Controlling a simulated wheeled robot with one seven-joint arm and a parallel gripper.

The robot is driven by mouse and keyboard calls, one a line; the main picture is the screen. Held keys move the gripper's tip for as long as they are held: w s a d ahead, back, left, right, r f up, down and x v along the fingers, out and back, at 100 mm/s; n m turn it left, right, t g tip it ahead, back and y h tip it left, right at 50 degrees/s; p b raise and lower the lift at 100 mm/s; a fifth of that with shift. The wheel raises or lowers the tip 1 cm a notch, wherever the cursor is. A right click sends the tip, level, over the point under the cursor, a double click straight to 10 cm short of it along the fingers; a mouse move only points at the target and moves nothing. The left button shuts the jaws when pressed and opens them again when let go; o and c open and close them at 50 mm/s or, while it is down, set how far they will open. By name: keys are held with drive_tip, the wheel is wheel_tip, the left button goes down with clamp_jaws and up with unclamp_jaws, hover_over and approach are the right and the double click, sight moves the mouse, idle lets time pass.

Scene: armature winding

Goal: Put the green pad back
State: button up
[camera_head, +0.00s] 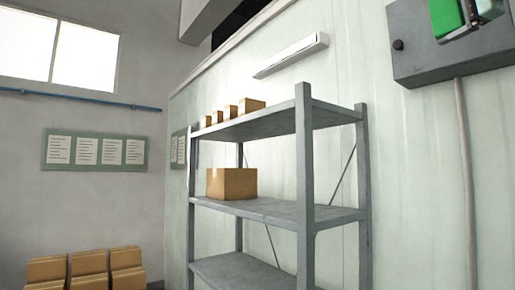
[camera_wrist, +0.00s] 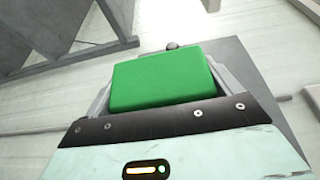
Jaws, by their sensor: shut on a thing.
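The green pad (camera_wrist: 163,78) is a bright green block with rounded edges, held between the two grey fingers of my gripper (camera_wrist: 165,82) in the wrist view. My gripper is shut on its sides. In the head view the green pad (camera_head: 444,16) shows at the top right corner, cut by the frame edge, with part of my gripper (camera_head: 470,22) beside it. Behind it is a grey wall box (camera_head: 425,62) with a dark knob on its left side. I cannot tell whether the pad touches the box.
A grey metal shelf (camera_head: 270,209) stands against the pale panel wall, with a cardboard box (camera_head: 231,184) on its middle level and several small boxes on top. A conduit (camera_head: 466,170) runs down from the wall box. More brown boxes (camera_head: 88,264) are at the lower left.

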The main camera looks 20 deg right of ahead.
drive_tip(key=w+d+p, duration=0.2)
drive_tip(key=d, duration=0.4)
drive_tip(key=shift+w+p, duration=0.25)
drive_tip(key=shift+p, duration=0.05)
